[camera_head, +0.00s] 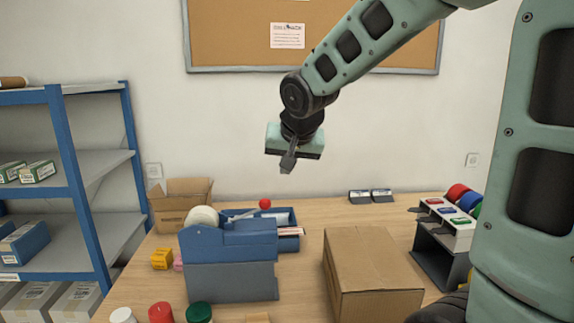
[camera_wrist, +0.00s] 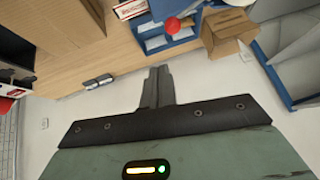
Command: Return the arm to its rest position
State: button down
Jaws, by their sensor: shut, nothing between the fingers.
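My gripper (camera_head: 288,162) hangs in the air above the back part of the counter, in front of the white wall. Its fingers point down and are together, with nothing between them. In the wrist view my gripper (camera_wrist: 158,72) also shows with the fingers closed and empty. My arm reaches in from the upper right of the head view. The gripper touches nothing on the counter.
The wooden counter (camera_head: 305,270) holds a closed cardboard box (camera_head: 370,270), a blue-grey tape dispenser (camera_head: 230,265), a blue tray (camera_head: 290,242), an open carton (camera_head: 180,203) and a rack (camera_head: 440,235) at right. Blue shelving (camera_head: 70,165) stands left.

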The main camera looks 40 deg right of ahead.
dwell(0.4)
jog(key=s+a+f+n+g+y, duration=0.1)
jog(key=s+a+f+n+y, duration=0.2)
jog(key=a, duration=0.6)
jog(key=s+a+f+n+g, duration=0.2)
jog(key=s+a+f+n, duration=0.25)
jog(key=a, duration=0.35)
jog(key=s+a+f+n+g, duration=0.1)
jog(key=s+a+f+n, duration=0.1)
jog(key=s, duration=0.3)
jog(key=s+a+f+n+g, duration=0.1)
jog(key=s+a+f+n, duration=0.2)
jog(key=s, duration=0.3)
jog(key=s+a+f+n+g+b, duration=0.1)
jog(key=s+a+f+n, duration=0.1)
jog(key=s+a, duration=0.2)
jog(key=shift+s+a+f+g, duration=0.4)
jog(key=shift+s, duration=0.75)
